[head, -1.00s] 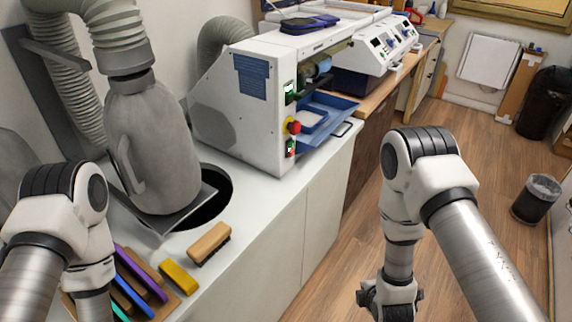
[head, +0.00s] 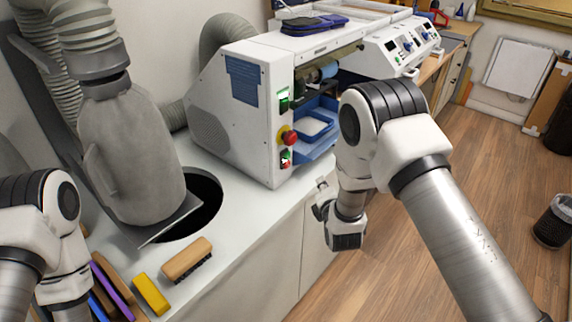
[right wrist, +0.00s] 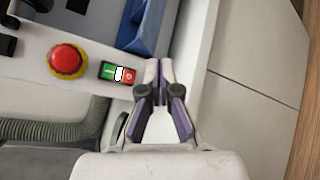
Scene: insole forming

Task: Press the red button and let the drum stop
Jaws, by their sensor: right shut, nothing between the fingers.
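The white machine (head: 240,105) stands on the white counter. A round red button (head: 289,137) with a yellow collar sits on its front edge; it shows large at the upper left in the right wrist view (right wrist: 68,61). Below it is a green and red switch (head: 285,159), also seen in the right wrist view (right wrist: 117,73). A roller-like drum (head: 326,70) shows partly inside the opening. My right gripper (right wrist: 160,64) is shut and empty, nearest the switch and apart from the red button in that picture. My left arm shows at lower left, but its gripper is out of view.
A blue tray (head: 318,125) sticks out of the machine beside the buttons. A grey hose and bag-like duct (head: 130,150), a hole in the counter, a brush (head: 187,259) and a yellow block (head: 151,294) lie left. Open floor is at the right.

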